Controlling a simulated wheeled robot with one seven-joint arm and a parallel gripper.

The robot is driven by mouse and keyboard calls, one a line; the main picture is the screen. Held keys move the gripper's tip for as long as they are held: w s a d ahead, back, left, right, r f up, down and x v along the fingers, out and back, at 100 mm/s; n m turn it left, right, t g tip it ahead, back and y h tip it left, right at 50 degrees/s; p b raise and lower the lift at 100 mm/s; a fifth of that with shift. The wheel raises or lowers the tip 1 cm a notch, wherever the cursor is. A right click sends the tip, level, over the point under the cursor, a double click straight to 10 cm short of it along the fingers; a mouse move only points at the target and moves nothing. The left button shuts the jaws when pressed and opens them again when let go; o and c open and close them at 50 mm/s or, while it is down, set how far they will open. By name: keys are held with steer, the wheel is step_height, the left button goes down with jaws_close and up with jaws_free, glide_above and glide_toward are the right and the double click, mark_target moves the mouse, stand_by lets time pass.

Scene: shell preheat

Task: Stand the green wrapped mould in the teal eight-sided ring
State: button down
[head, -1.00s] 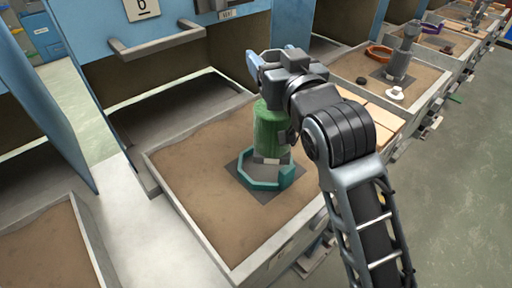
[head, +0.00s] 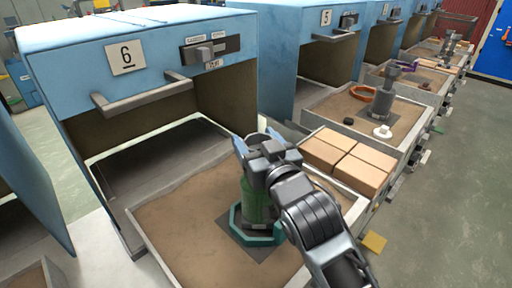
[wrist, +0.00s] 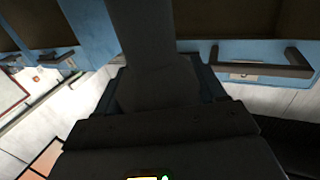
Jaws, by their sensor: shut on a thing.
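The green wrapped mould (head: 256,208) stands about upright below my gripper (head: 264,148) in the head view. My gripper is shut on its upper part, with a blue finger to each side. The teal eight-sided ring (head: 238,232) lies on a dark square plate on the sand. The mould's lower end is down inside the ring, with ring wall around it. Whether its base rests on the plate is hidden. In the wrist view, dark grey shapes fill the middle and the ring does not show.
The ring is in a sand tray (head: 165,262) before the open blue oven numbered 6 (head: 126,56). Tan blocks (head: 348,160) lie close to the right of my arm. Another sand bed behind holds an orange ring (head: 362,92) and a grey mould (head: 388,98).

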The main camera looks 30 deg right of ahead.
steer(key=shift+f, duration=0.6)
steer(key=shift+f+b, duration=0.25)
steer(key=shift+b, duration=0.05)
steer(key=shift+c, duration=0.5)
jaws_free()
steer(key=shift+r, duration=0.1)
steer(key=shift+r+p, duration=0.35)
steer(key=shift+p, duration=0.1)
steer(key=s+a+b, duration=0.1)
steer(key=s, duration=1.1)
steer(key=shift+f+b, duration=0.2)
steer(key=shift+b, duration=0.1)
